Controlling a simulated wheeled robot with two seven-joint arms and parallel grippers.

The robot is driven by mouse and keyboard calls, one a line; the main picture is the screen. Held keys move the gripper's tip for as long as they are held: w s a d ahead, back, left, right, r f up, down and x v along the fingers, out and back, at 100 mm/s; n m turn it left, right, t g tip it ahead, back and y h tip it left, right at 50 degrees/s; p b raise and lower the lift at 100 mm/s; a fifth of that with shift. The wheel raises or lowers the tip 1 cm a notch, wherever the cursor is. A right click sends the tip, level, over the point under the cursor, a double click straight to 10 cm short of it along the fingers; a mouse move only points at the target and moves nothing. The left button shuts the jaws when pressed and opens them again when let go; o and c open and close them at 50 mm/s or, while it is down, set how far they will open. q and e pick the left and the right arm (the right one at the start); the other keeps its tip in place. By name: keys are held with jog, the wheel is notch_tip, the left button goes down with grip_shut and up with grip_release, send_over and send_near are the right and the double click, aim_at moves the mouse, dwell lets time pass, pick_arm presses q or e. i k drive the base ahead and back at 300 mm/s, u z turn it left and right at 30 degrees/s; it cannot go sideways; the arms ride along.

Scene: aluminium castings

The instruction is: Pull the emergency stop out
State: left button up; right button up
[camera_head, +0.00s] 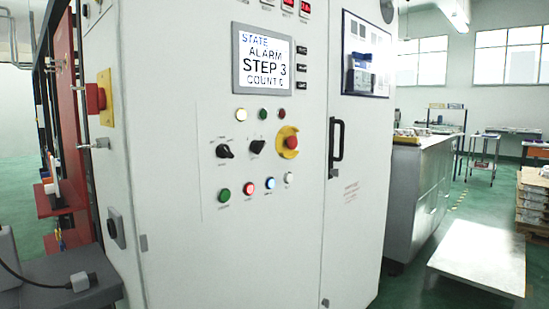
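The emergency stop (291,142) is a red mushroom button on a round yellow plate. It sits on the front of a pale cabinet, at the right end of the control panel, below the screen (263,61). I cannot tell from this view whether it is pressed in or out. The screen reads STATE ALARM, STEP 3, and a COUNT line. A second red knob (96,98) on a yellow plate is on the cabinet's left side face. Neither of my grippers shows in the head view, and nothing touches the button.
Two black rotary switches (257,147) and several coloured buttons (249,188) sit close to the emergency stop. A black door handle (336,139) stands out to its right. A grey ledge with a cable plug (80,282) is at lower left. A low white platform (478,262) lies right.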

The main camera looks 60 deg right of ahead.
aim_at(292, 142)
jog(key=z, duration=1.95)
